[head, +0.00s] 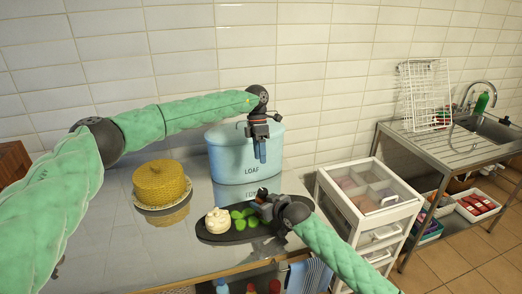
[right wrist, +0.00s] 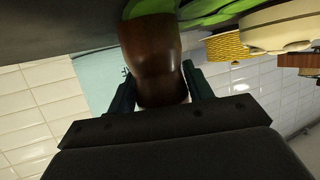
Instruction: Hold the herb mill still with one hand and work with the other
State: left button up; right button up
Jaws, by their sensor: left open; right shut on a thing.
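The herb mill (right wrist: 150,50) is a dark brown turned wooden body with a narrowed waist. In the right wrist view it sits between the two fingers of my right gripper (right wrist: 158,88), which is shut on it. In the head view my right gripper (head: 264,200) is low over the right part of a dark oval board (head: 215,237), and it hides most or all of the mill. My left gripper (head: 261,151) is open and empty, pointing down in front of the blue LOAF bin (head: 225,152), higher than my right gripper.
Green leaves (head: 243,218) and a cream-white lump (head: 217,221) lie on the board. A yellow woven dome (head: 160,183) stands on a plate at left. A white drawer cart (head: 366,205) stands right of the table, with a metal sink unit (head: 470,148) beyond. The table's front left is clear.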

pick_arm(q)
jog(key=shift+d+r+m+t, duration=0.15)
jog(key=shift+r+m, duration=0.1)
jog(key=shift+m, duration=1.9)
jog(key=shift+r+m+t, duration=0.2)
jog(key=shift+m, duration=1.9)
jog(key=shift+d+r+m+t, duration=0.15)
jog(key=shift+r+m, duration=0.1)
jog(key=shift+m, duration=1.9)
jog(key=shift+a, duration=0.1)
